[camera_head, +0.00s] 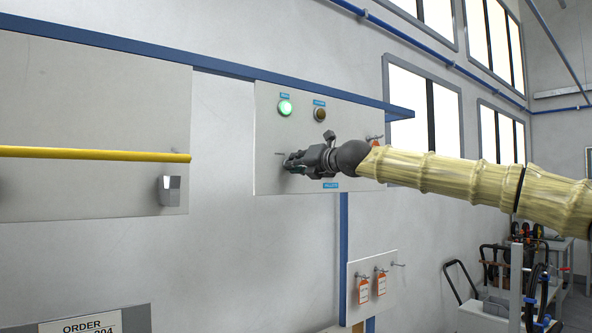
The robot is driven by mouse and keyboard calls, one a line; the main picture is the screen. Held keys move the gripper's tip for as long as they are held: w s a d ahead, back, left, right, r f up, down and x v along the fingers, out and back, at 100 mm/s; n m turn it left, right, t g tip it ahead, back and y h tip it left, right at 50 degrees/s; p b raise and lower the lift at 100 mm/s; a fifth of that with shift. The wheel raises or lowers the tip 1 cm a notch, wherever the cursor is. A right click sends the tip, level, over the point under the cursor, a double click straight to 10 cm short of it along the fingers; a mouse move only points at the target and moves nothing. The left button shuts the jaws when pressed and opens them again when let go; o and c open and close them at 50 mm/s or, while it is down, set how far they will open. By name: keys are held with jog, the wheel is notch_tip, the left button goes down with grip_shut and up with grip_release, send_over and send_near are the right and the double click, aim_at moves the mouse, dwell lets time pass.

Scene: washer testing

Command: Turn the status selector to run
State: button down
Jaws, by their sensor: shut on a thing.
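A pale panel (263,125) hangs on the wall in the head view. It carries a lit green lamp (285,108) and a dull amber lamp (320,115), each under a small blue label. My gripper (290,163) is at the lower left part of the panel, reaching in from the right. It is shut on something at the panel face. The status selector is not clearly visible; the fingers cover that spot. A blue label (331,185) shows just below my gripper.
A grey board with a yellow rail (95,154) and a small metal holder (169,190) is at left. A lower board (352,292) holds orange tags on hooks. A cluttered trolley (520,290) stands at lower right. The wall between the boards is bare.

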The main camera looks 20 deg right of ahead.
jog(key=shift+d+r+m+b, duration=0.1)
jog(key=shift+m+b, duration=0.2)
jog(key=shift+m, duration=0.3)
jog(key=c, duration=1.5)
grip_release()
jog(key=v, duration=1.2)
